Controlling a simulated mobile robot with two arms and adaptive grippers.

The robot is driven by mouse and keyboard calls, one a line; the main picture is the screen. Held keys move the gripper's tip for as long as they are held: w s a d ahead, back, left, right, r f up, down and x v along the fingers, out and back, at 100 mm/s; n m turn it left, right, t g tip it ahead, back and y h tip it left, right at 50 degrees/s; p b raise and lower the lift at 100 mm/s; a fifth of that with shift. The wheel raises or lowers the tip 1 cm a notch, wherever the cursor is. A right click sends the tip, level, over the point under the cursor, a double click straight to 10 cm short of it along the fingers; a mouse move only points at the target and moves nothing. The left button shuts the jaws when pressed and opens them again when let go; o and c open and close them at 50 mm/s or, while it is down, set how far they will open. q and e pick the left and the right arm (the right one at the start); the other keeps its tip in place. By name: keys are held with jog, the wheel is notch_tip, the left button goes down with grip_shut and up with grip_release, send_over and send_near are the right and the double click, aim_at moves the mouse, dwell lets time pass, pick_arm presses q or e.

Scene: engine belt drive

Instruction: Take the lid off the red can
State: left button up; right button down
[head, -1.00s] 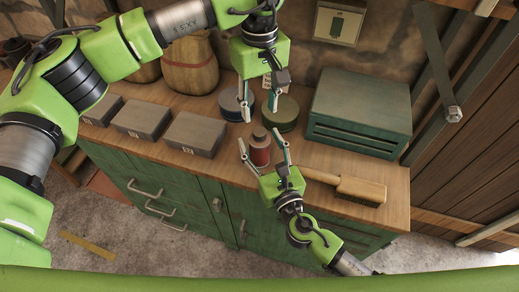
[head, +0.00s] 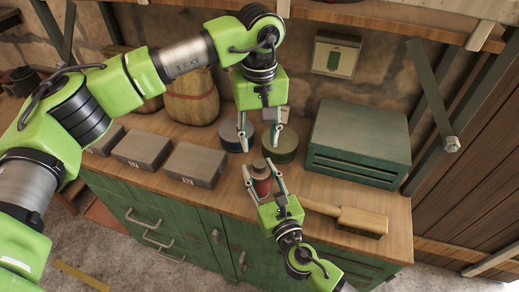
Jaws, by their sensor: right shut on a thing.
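The red can (head: 262,187) stands upright near the front edge of the wooden worktop, with its dark lid (head: 259,165) on top. My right gripper (head: 263,178) comes from the front and is shut on the red can, a finger on each side of its body. My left gripper (head: 260,143) points down above and just behind the can, its fingers apart with nothing seen between them. Its fingertips look close to the lid in the picture, but I cannot tell the exact gap.
Two round tins, one blue-grey (head: 233,137) and one green (head: 281,146), stand behind the can. A green drawer box (head: 358,140) is at the right, a brush (head: 352,217) at the front right. Several grey boxes (head: 195,164) line the left. A sack (head: 190,100) stands behind.

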aim_at(259, 163)
pick_arm(q)
jog(key=m, duration=0.5)
jog(key=shift+m, duration=0.4)
jog(key=m, duration=0.4)
jog(key=shift+f+m, duration=0.1)
jog(key=shift+m, duration=0.3)
jog(key=shift+f, duration=3.9)
grip_shut()
